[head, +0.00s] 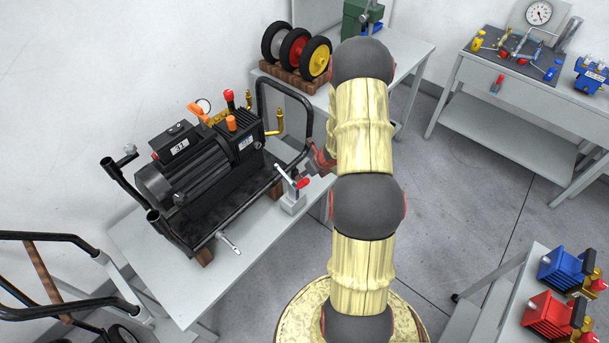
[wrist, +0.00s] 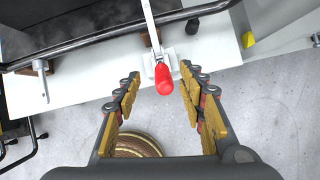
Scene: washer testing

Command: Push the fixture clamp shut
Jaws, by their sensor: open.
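The fixture clamp (head: 291,199) is a pale metal block on the front edge of the grey table, beside the black machine. Its silver lever ends in a red grip (head: 303,183). In the wrist view the red grip (wrist: 164,80) points towards me, with the lever (wrist: 150,28) running up the picture behind it. My gripper (wrist: 162,77) is open and empty, with one finger on each side of the red grip and visible gaps to both. In the head view my gripper (head: 320,163) is partly hidden behind my arm, just right of the clamp.
The black machine (head: 190,170) with its tube frame (head: 310,105) stands close behind the clamp. A second metal lever (head: 229,242) sits at the table's front edge. The floor (head: 450,220) at right is clear.

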